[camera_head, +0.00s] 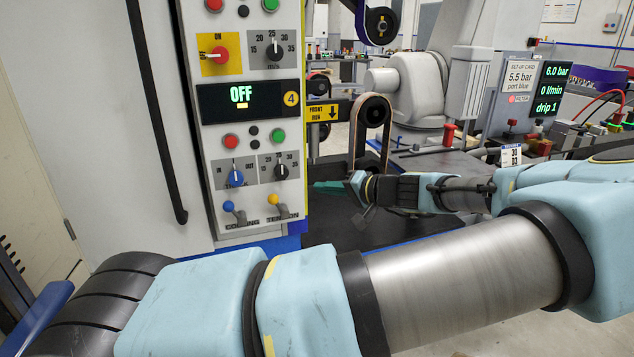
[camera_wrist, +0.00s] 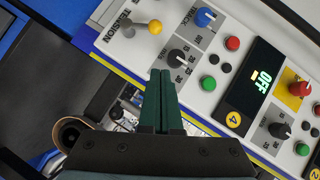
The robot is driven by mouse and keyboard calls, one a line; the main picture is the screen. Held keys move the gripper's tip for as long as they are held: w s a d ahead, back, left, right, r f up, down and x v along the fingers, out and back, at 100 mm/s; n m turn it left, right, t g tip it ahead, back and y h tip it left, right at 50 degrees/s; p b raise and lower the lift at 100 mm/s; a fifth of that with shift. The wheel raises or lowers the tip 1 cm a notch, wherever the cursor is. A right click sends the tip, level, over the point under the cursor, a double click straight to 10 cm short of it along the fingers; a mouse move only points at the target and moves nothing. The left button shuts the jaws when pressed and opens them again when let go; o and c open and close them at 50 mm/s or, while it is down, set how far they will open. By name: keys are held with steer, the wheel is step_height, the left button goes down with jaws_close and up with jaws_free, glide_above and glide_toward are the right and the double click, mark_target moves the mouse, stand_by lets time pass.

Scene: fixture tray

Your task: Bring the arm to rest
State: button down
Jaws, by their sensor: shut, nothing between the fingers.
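My gripper (camera_head: 330,187) is in front of the lower part of the machine's control panel (camera_head: 250,150), close to its right edge. In the wrist view my gripper (camera_wrist: 161,75) shows as two dark green fingers lying together, with nothing between them. The fingertips point toward the panel's knobs and toggles. I cannot tell the exact gap to the panel. My arm stretches across the front of the head view and comes back in from the right to the gripper.
The panel has a display (camera_head: 248,97) reading OFF, a blue knob (camera_head: 236,178), a yellow toggle (camera_head: 274,199) and a blue toggle (camera_head: 229,206). A belt wheel (camera_head: 374,112) stands right of the panel. A set-up card (camera_head: 519,75) and a pressure display (camera_head: 552,88) stand at the right.

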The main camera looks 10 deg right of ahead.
steer(key=s+a+f+n+g+h, duration=0.1)
steer(key=s+a+f+g, duration=0.15)
steer(key=a, duration=0.35)
steer(key=s+a+f+n+g+h+p, duration=0.1)
steer(key=s+a+f+g, duration=0.15)
steer(key=a+g, duration=0.2)
steer(key=s+a+f+n+g+h, duration=0.1)
steer(key=s+a+f+g, duration=0.15)
steer(key=a, duration=0.45)
steer(key=s+a+r+h+p, duration=0.1)
steer(key=s+a+r+h, duration=0.1)
steer(key=r, duration=0.4)
steer(key=s+a+r+n+h, duration=0.1)
steer(key=s+a+r+h, duration=0.1)
steer(key=s+r+h, duration=0.2)
step_height(320, 180, up, 2)
steer(key=shift+s+r+h+p, duration=0.2)
steer(key=shift+s+h+p, duration=0.15)
steer(key=shift+s, duration=0.15)
